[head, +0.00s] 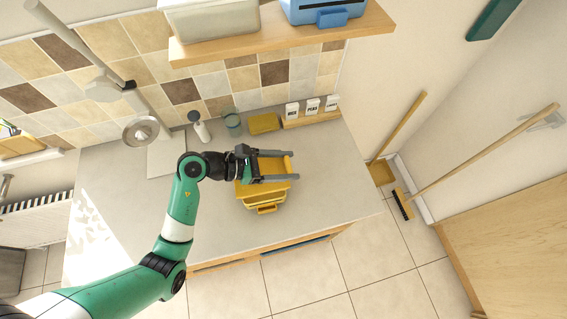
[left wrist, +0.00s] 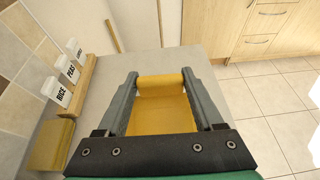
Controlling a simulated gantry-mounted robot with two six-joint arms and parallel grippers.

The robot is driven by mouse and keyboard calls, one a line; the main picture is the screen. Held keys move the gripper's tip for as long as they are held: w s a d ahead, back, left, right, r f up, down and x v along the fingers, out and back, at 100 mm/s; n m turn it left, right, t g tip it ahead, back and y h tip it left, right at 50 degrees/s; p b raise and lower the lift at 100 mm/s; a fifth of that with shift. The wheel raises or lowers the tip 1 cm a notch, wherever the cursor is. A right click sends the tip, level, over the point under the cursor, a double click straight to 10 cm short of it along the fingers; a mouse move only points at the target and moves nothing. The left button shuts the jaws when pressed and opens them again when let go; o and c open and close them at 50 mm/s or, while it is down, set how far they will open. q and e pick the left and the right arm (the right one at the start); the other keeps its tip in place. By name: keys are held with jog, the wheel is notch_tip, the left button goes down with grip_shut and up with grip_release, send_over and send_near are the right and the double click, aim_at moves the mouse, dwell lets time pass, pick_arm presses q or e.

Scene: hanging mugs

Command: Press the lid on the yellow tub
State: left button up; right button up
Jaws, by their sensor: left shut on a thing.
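My left gripper (head: 288,166) is over the counter, its two grey fingers on either side of a yellow lid (head: 273,167). In the left wrist view the fingertips (left wrist: 161,84) flank the lid (left wrist: 160,116), which has a raised rolled edge at its far end. The yellow tub (head: 265,200) shows just below and in front of the lid in the head view. The lid and gripper hide much of the tub, and I cannot tell whether lid and tub touch. My right gripper is not in view.
A yellow block-like item (head: 264,123) lies near the tiled wall, beside a wooden rack with small white labelled jars (head: 312,106). A glass (head: 232,123) and a bottle (head: 199,127) stand left of it. A shelf (head: 285,37) hangs above. The counter's right side is clear.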

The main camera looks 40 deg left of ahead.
pick_arm(q)
jog(key=shift+r, duration=0.1)
notch_tip(320, 180, down, 7)
jog(key=b, duration=0.5)
jog(key=shift+f, duration=0.2)
jog(key=shift+f, duration=0.25)
dwell(1.1)
jog(key=shift+f, duration=0.2)
dwell(0.5)
jog(key=o, duration=1.3)
jog(key=shift+o, duration=0.2)
